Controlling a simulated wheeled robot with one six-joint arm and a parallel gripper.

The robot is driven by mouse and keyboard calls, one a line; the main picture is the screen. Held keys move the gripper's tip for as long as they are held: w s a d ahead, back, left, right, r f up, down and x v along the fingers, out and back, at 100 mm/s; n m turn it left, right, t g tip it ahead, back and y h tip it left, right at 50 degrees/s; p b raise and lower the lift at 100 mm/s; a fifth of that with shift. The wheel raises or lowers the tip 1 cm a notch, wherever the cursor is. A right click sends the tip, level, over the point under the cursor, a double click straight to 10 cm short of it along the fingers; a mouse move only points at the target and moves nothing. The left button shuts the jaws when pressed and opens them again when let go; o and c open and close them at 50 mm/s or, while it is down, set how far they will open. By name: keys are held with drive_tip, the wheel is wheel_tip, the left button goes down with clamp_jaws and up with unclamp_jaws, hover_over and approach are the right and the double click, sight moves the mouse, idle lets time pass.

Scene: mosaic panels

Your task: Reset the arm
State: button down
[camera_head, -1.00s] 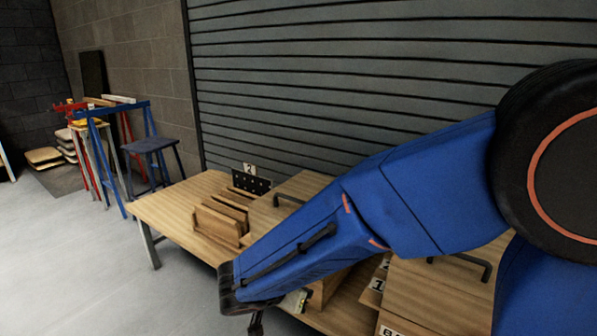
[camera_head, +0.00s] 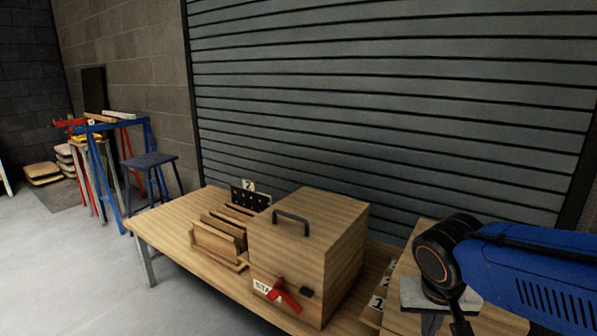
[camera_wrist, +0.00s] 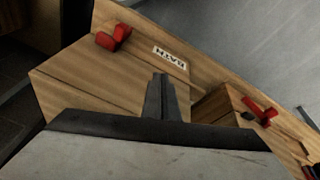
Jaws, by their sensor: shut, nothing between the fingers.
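My arm (camera_head: 540,280) is blue and reaches in from the right edge in the head view. My gripper (camera_head: 445,325) hangs below its dark wrist joint, at the lower right, partly cut off by the frame's bottom edge. In the wrist view, the two dark fingers of my gripper (camera_wrist: 160,90) are together with nothing between them. They show in front of a wooden surface and appear clear of it.
A wooden box (camera_head: 345,245) with a handle and red latch (camera_head: 283,294) stands on the wooden table (camera_head: 165,220). A slotted wooden rack (camera_head: 215,240) is left of it. Another wooden box (camera_head: 400,320) is under my wrist. A blue stool (camera_head: 150,160) stands at the left.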

drive_tip(key=s+d+r+n+t+y, duration=0.1)
drive_tip(key=s+d+r+n+y, duration=0.1)
drive_tip(key=s, duration=0.4)
drive_tip(key=shift+s+d+n+t, duration=0.2)
drive_tip(key=shift+s+n+t, duration=0.1)
drive_tip(key=shift+t, duration=0.1)
drive_tip(key=shift+w, duration=0.1)
idle(0.6)
